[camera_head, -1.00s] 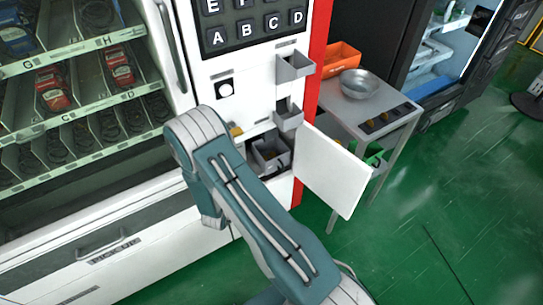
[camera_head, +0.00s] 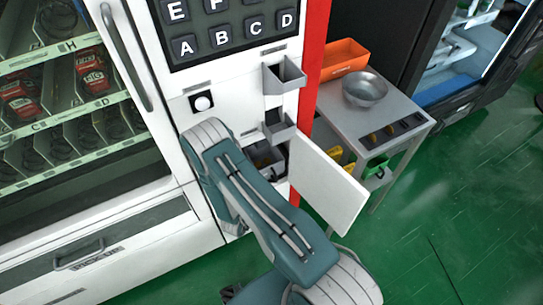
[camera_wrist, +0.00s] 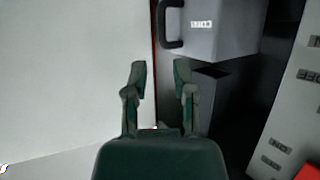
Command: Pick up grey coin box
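The grey coin box (camera_wrist: 222,30) shows in the wrist view at the upper right, with a dark handle on its left side and "COINS" lettering appearing upside down. My gripper (camera_wrist: 160,72) is open and empty, its two fingers apart, with the box ahead and to the right of them. No contact between fingers and box shows. In the head view, my arm covers much of the open lower compartment of the vending machine (camera_head: 235,75), and only a part of its grey contents shows. My gripper is hidden behind the arm there.
The open white compartment door (camera_head: 328,185) stands out to the right of the compartment. A small metal table (camera_head: 408,103) beside it holds a metal bowl (camera_head: 364,88) and an orange bin (camera_head: 344,58). Small grey trays (camera_head: 284,76) jut out above the compartment. Green floor at right is clear.

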